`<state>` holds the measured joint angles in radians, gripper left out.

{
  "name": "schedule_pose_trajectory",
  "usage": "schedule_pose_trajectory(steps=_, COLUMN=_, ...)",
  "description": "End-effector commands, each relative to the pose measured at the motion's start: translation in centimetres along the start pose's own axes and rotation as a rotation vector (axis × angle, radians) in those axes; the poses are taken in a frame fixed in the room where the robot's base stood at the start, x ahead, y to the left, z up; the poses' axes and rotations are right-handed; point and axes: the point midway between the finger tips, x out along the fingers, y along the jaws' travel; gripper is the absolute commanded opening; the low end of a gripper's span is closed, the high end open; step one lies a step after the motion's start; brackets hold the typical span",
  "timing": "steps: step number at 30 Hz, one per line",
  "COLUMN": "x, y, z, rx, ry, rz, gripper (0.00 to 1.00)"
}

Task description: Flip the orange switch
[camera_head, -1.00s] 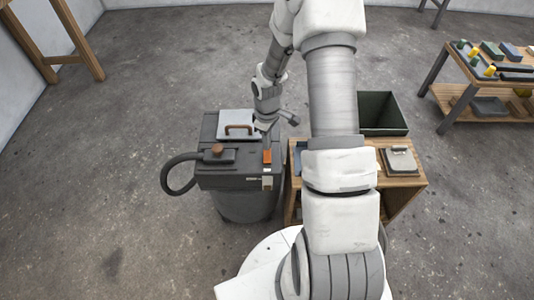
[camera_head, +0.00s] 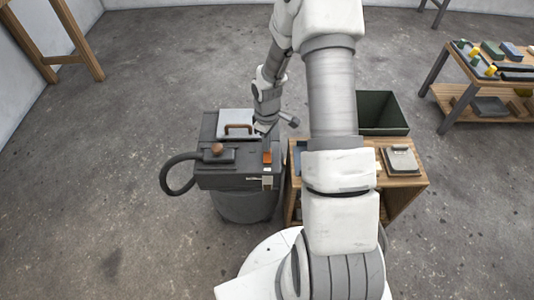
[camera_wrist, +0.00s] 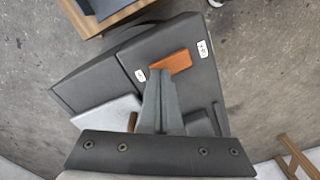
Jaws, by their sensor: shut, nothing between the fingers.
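The orange switch (camera_head: 267,157) is a small block on top of a dark grey machine (camera_head: 215,177), near its right front edge. In the wrist view the orange switch (camera_wrist: 170,62) lies between two small white labels. My gripper (camera_head: 266,144) is shut and empty, pointing down just behind the switch. In the wrist view the closed fingertips (camera_wrist: 157,73) reach close to one end of the switch and slightly overlap it in the picture. I cannot tell whether they touch it.
The machine also has a light grey panel with a brown handle (camera_head: 239,127), a round brown knob (camera_head: 217,149) and a looping black hose (camera_head: 168,176). A wooden cabinet (camera_head: 409,183) stands close on the right, with a dark green bin (camera_head: 381,111) behind it.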

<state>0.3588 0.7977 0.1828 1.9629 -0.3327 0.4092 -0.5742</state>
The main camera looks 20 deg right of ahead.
Motion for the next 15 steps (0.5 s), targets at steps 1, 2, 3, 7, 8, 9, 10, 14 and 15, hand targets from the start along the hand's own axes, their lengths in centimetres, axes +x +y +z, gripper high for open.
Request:
schedule_pose_trajectory(steps=1, x=0.14, y=0.00, z=0.00, rx=0.000, ry=0.000, rz=0.000, gripper=0.00)
schedule_pose_trajectory(steps=2, x=0.19, y=0.00, z=0.00, rx=0.000, ry=0.000, rz=0.000, gripper=0.00)
schedule_pose_trajectory(steps=3, x=0.25, y=0.00, z=0.00, rx=0.000, ry=0.000, rz=0.000, gripper=0.00)
schedule_pose_trajectory(steps=7, x=0.45, y=0.00, z=0.00, rx=0.000, ry=0.000, rz=0.000, gripper=0.00)
schedule_pose_trajectory(steps=8, x=0.49, y=0.00, z=0.00, rx=0.000, ry=0.000, rz=0.000, gripper=0.00)
schedule_pose_trajectory(steps=9, x=0.55, y=0.00, z=0.00, rx=0.000, ry=0.000, rz=0.000, gripper=0.00)
schedule_pose_trajectory(steps=10, x=0.60, y=0.00, z=0.00, rx=0.000, ry=0.000, rz=0.000, gripper=0.00)
schedule_pose_trajectory(steps=14, x=0.80, y=-0.01, z=0.01, rx=0.000, ry=0.000, rz=0.000, gripper=0.00)
schedule_pose_trajectory(steps=15, x=0.86, y=-0.01, z=0.01, rx=0.000, ry=-0.001, rz=0.000, gripper=0.00)
